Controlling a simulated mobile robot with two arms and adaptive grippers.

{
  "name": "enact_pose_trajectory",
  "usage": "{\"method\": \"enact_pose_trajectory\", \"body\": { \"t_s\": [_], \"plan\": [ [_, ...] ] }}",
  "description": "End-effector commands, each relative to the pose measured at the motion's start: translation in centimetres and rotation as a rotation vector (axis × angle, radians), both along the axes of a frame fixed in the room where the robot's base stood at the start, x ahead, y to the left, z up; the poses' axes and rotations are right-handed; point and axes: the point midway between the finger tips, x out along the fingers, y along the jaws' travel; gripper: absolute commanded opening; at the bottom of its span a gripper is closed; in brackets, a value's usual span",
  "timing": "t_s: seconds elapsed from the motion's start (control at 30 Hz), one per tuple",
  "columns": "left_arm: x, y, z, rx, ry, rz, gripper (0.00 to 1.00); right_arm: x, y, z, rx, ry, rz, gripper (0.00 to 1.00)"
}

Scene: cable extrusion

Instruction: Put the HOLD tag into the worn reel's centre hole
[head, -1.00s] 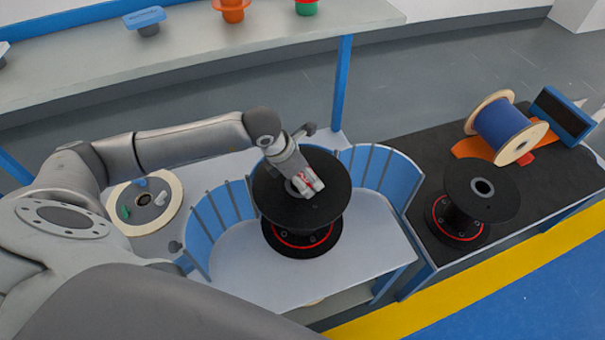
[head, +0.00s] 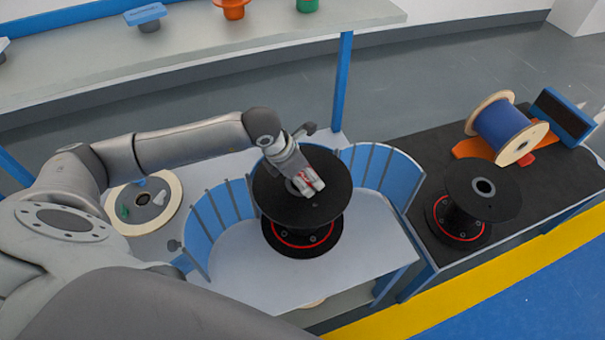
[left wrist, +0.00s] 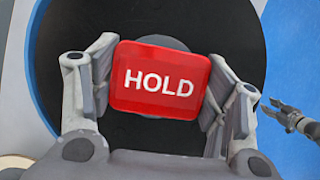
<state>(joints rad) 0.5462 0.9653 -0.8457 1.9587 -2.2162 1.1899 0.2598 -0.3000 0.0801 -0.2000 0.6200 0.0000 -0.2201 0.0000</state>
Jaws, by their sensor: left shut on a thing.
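The red HOLD tag (left wrist: 160,82) is between the fingers of my left gripper (left wrist: 158,92), its white lettering facing the wrist camera. In the head view, my left gripper (head: 310,187) is shut on the tag over the middle of a black reel (head: 275,201). This reel stands upright on the pale table and has a red ring at its base. In the left wrist view, the tag covers most of the reel's grey centre (left wrist: 165,43). Whether the tag touches the hole is hidden.
Blue curved slatted guards (head: 386,170) flank the reel. A second black reel (head: 462,184) stands on the dark bench at right, near a blue-wound spool (head: 500,124). A pale-rimmed reel (head: 173,209) lies at left. A long shelf (head: 190,50) runs behind.

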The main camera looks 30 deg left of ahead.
Motion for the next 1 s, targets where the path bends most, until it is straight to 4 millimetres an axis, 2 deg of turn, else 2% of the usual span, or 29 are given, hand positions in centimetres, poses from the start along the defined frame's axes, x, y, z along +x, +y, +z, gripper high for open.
{"method": "enact_pose_trajectory", "body": {
  "t_s": [0.03,0.5,1.0],
  "plan": [
    [-0.9,0.0,-1.2,0.004,0.032,0.000,0.46,0.0,-0.1,-0.1,-0.001,0.000,0.000,0.40],
    [-0.9,-0.1,0.2,0.003,0.032,-0.001,0.45,0.0,-0.1,0.5,-0.001,0.000,0.000,0.40],
    [-0.6,-0.1,0.7,0.003,0.019,-0.002,0.45,0.0,-0.1,0.6,-0.001,0.000,0.000,0.40]
  ]
}}
